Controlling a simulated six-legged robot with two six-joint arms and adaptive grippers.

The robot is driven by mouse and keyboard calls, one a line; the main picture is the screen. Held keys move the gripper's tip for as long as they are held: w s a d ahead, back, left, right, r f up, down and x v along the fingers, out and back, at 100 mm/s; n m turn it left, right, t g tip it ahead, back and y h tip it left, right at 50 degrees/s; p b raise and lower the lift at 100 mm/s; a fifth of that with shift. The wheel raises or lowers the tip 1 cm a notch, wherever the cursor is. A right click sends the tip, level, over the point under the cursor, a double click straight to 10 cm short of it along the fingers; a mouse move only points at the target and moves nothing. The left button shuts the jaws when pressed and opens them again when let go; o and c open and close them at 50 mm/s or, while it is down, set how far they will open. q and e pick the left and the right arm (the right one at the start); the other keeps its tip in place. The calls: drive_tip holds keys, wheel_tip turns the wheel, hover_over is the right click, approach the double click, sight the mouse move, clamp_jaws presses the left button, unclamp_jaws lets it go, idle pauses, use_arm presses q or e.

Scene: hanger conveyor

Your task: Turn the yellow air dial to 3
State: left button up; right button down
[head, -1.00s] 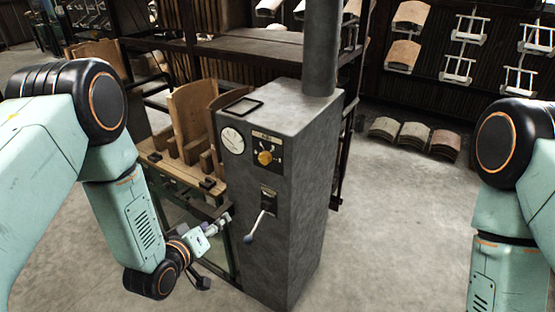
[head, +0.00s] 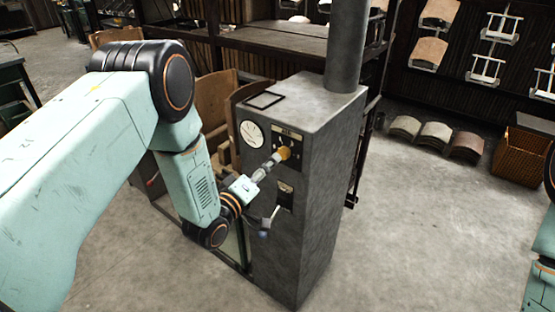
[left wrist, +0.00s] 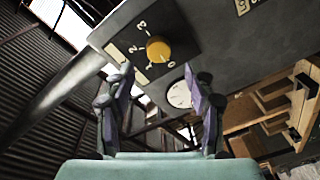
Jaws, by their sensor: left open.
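The yellow air dial (head: 284,153) is on a black plate high on the front of the grey cabinet (head: 318,190). In the left wrist view the dial (left wrist: 158,49) shows as a round yellow knob with the figures 0, 2 and 3 legible around it. I cannot tell which figure it points to. My left gripper (head: 270,165) is just in front of the dial, to its lower left. In the left wrist view its two fingers (left wrist: 158,82) are spread and empty, with the dial beyond their tips. My right gripper is out of view.
A white round gauge (head: 251,133) is left of the dial. A lever with a bluish knob (head: 264,234) sticks out below my left gripper. A grey pipe (head: 346,45) rises from the cabinet top. Bare floor (head: 430,220) lies to the right.

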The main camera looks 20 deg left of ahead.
sight(281, 155)
use_arm(q)
drive_tip(key=x, duration=0.3)
drive_tip(key=shift+w+d, duration=0.3)
drive_tip(key=shift+d, duration=0.05)
drive_tip(key=shift+w+a, duration=0.15)
drive_tip(key=shift+w, duration=0.35)
drive_tip(key=shift+d+r, duration=0.1)
drive_tip(key=shift+d, duration=0.15)
drive_tip(key=c, duration=0.3)
drive_tip(key=shift+a, duration=0.2)
drive_tip(key=shift+c, duration=1.4)
drive_tip(key=shift+d, duration=0.1)
clamp_jaws()
